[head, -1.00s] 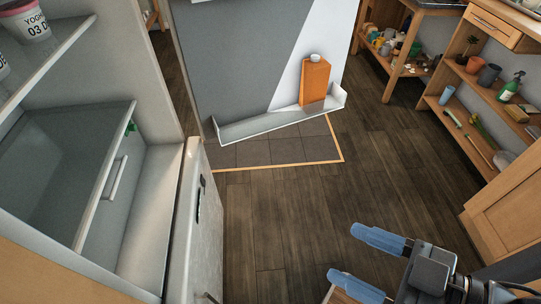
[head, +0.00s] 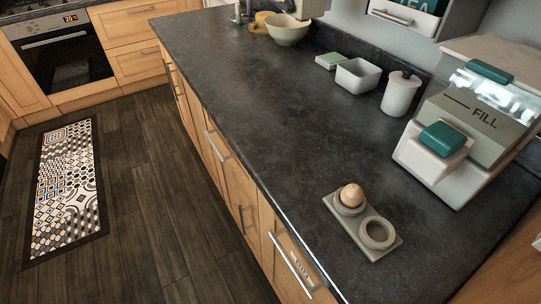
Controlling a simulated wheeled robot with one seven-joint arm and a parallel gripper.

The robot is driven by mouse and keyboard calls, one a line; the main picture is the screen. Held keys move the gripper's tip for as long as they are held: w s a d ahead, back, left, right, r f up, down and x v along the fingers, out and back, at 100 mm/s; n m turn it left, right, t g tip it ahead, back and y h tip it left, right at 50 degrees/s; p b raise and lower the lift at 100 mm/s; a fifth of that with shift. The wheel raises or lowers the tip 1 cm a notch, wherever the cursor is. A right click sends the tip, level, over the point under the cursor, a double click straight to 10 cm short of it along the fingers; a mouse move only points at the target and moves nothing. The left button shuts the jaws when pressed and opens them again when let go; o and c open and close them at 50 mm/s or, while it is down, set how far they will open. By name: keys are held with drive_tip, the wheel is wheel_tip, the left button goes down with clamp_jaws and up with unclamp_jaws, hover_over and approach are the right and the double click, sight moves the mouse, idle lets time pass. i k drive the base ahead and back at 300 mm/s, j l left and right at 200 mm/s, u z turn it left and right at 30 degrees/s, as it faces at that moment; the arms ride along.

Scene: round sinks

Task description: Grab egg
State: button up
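A brown egg (head: 352,195) stands in the farther cup of a grey two-cup egg holder (head: 390,250) on the dark countertop. The nearer cup of the holder is empty. The holder lies close to the counter's front edge. My gripper is not in view.
The dark counter (head: 290,110) is mostly clear around the egg holder. A white and teal dispenser (head: 430,160) stands right of it. Behind are a lidded white jar (head: 400,94), a white square bowl (head: 359,75) and a cream bowl (head: 288,30). Drawers line the front; a patterned rug (head: 66,185) lies left.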

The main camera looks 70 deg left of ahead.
sight(352, 195)
drive_tip(key=u, duration=1.2)
drive_tip(key=j+z, duration=0.2)
drive_tip(key=j, duration=0.5)
drive_tip(key=j+z, duration=0.2)
drive_tip(key=j, duration=0.45)
drive_tip(key=j+z, duration=0.2)
drive_tip(key=j, duration=0.5)
drive_tip(key=k+j+z, duration=0.2)
drive_tip(key=j, duration=0.45)
drive_tip(key=i+j+z, duration=0.1)
drive_tip(key=i+j, duration=0.3)
